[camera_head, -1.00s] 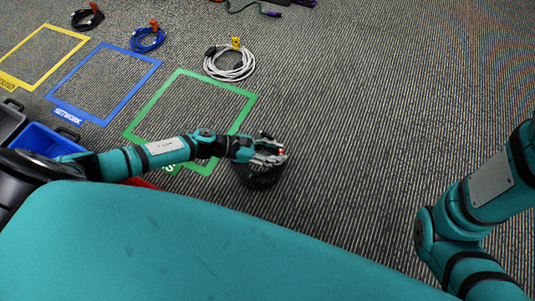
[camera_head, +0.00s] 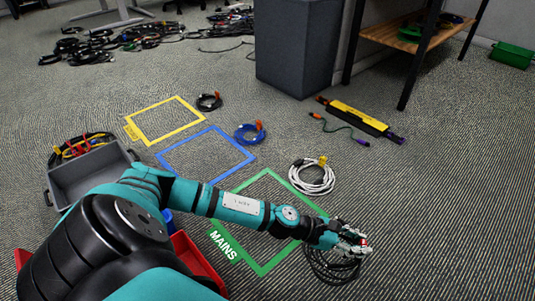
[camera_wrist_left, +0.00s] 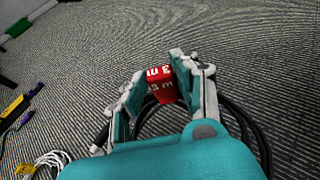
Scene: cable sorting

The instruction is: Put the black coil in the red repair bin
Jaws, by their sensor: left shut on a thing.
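My left gripper (camera_head: 356,243) is low over the carpet, to the right of the green floor frame. It is shut on the red tag (camera_wrist_left: 161,84) of the black coil (camera_head: 333,270), and the tag shows "3 m" in the left wrist view. The coil's black loops (camera_wrist_left: 257,132) hang or lie below the fingers; I cannot tell whether they touch the floor. The red bin (camera_head: 200,263) is at the lower left, partly hidden behind my left arm. My right gripper is out of view.
Green (camera_head: 262,271), blue (camera_head: 238,145) and yellow (camera_head: 193,108) frames mark the floor. A white coil (camera_head: 312,180), blue coil (camera_head: 250,134) and another black coil (camera_head: 209,102) lie beside them. A grey bin (camera_head: 88,180) stands left. Carpet at right is clear.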

